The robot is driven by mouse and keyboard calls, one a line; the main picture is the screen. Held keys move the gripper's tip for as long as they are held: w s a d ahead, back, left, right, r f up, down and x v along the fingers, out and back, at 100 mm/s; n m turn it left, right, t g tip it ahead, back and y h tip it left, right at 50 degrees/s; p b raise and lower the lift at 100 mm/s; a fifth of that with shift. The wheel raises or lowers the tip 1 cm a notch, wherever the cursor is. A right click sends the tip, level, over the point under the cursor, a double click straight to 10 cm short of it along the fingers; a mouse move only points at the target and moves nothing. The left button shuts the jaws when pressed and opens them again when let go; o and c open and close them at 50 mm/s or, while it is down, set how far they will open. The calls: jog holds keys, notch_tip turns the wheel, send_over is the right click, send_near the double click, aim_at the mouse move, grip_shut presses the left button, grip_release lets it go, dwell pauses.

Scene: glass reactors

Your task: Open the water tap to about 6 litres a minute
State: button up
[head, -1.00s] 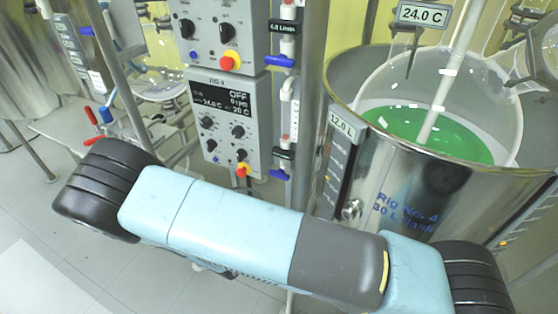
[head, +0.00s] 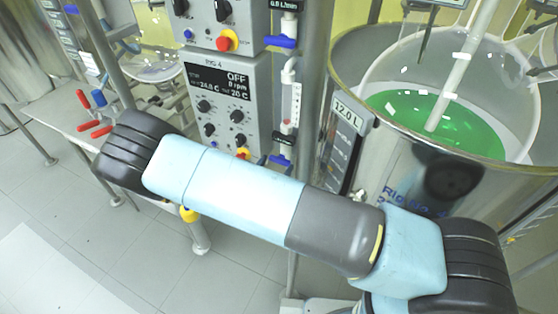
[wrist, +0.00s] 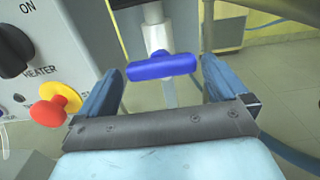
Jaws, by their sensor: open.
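A blue tap handle (wrist: 162,67) on a pale vertical pipe lies crosswise between the fingertips of my gripper (wrist: 161,70) in the wrist view. The fingers are open on either side, with visible gaps to the handle. In the head view, an upper blue tap handle (head: 281,41) and a lower blue tap handle (head: 281,160) sit on the pipe right of the control box. I cannot tell for certain which one is between my fingers. A small flow label (head: 287,4) above the upper tap seems to read 0.8 L/min.
The control box (head: 228,100) shows OFF and 0 rpm. A red-and-yellow button (wrist: 57,104) and the HEATER knob (wrist: 14,52) are close left of my gripper. A steel vessel (head: 410,185) with green liquid stands right. Red-handled valves (head: 95,130) are at the left.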

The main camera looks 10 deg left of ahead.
aim_at(277, 162)
jog(key=shift+x, duration=1.75)
jog(key=shift+c, duration=0.2)
jog(key=shift+a, duration=0.1)
jog(key=c, duration=0.6)
